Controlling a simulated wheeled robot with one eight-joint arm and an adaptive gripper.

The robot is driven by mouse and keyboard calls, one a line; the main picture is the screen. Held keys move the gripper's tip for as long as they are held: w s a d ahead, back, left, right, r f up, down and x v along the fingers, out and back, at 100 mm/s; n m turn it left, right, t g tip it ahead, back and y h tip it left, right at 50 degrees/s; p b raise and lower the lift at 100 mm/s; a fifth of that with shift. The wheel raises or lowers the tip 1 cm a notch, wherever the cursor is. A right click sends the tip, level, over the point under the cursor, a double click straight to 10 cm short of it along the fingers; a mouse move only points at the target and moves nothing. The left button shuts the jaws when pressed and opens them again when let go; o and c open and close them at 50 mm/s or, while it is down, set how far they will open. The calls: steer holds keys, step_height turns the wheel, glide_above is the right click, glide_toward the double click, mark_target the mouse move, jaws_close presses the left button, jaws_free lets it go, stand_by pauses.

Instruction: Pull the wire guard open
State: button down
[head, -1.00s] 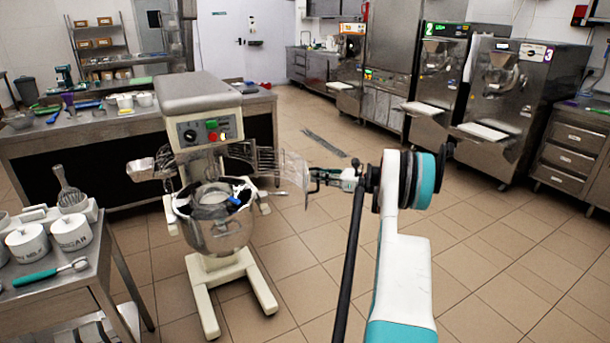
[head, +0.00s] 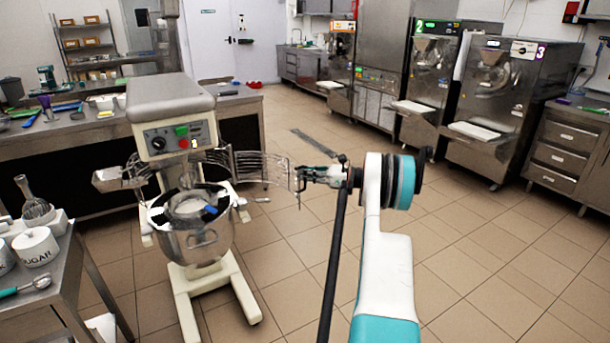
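The stand mixer (head: 167,112) is at the left of centre, with its steel bowl (head: 195,236) below the head. The wire guard (head: 262,166) reaches out from the mixer to the right as a curved, see-through grid. Another wire part (head: 137,170) shows at the mixer's left, by a steel chute. My gripper (head: 301,180) is at the guard's right end and overlaps it in the picture. The fingers are small and edge-on, so I cannot tell whether they are closed on the guard or only touch it.
A steel table (head: 78,243) with a sugar pot (head: 36,248) and a whisk stands at the near left. A long counter (head: 70,128) is behind the mixer. Batch freezers (head: 505,100) line the right back. The tiled floor right of the mixer is open.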

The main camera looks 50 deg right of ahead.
steer(key=c, duration=1.7)
jaws_free()
steer(key=shift+r, duration=0.2)
steer(key=v, duration=1.2)
steer(key=shift+f, duration=0.2)
